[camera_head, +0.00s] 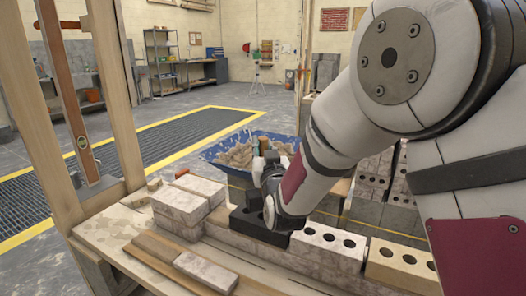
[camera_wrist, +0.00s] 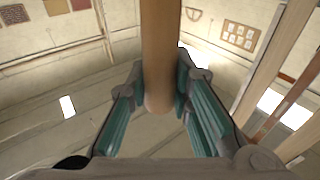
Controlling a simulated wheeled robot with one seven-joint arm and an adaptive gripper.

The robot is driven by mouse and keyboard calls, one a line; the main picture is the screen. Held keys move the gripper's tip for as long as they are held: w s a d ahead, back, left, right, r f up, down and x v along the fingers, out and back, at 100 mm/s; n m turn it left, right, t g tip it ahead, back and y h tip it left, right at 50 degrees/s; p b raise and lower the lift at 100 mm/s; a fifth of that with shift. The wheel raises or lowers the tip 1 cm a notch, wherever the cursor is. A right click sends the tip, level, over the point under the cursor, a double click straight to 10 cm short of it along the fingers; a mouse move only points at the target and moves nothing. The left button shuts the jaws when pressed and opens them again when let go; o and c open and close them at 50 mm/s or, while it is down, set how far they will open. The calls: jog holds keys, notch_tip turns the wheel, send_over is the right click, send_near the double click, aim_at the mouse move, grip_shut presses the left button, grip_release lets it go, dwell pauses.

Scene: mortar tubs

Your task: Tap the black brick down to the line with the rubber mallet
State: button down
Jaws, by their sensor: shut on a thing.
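The black brick (camera_head: 250,222) sits in the row of bricks on the bench, partly hidden behind my wrist. My gripper (camera_head: 264,157) is above and behind it, pointing up and away from the brick in the head view. In the wrist view my gripper (camera_wrist: 158,98) is shut on a round wooden handle (camera_wrist: 160,45), with a teal-padded finger on each side. I take the handle to be the rubber mallet's.
Pale bricks with holes (camera_head: 327,246) stand right of the black brick, and stacked grey bricks (camera_head: 188,203) stand left. A wooden frame (camera_head: 112,80) rises at left. A loose brick (camera_head: 206,271) lies in front.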

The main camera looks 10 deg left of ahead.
jog(key=shift+w+r+p, duration=0.1)
jog(key=shift+r+p, duration=0.05)
jog(key=shift+p, duration=0.2)
dwell(0.3)
jog(key=shift+w+a+r+p, duration=0.1)
jog(key=shift+w+r+p, duration=0.1)
jog(key=shift+p, duration=1)
jog(key=p, duration=0.4)
jog(key=shift+w+a+r+p, duration=0.1)
jog(key=shift+w+p, duration=0.15)
jog(key=shift+p, duration=0.1)
jog(key=p, duration=0.4)
jog(key=shift+s, duration=0.15)
jog(key=f+p, duration=0.1)
jog(key=p, duration=0.2)
jog(key=shift+s, duration=0.3)
jog(key=shift+d+p, duration=0.2)
jog(key=shift+p, duration=0.1)
jog(key=shift+f, duration=0.1)
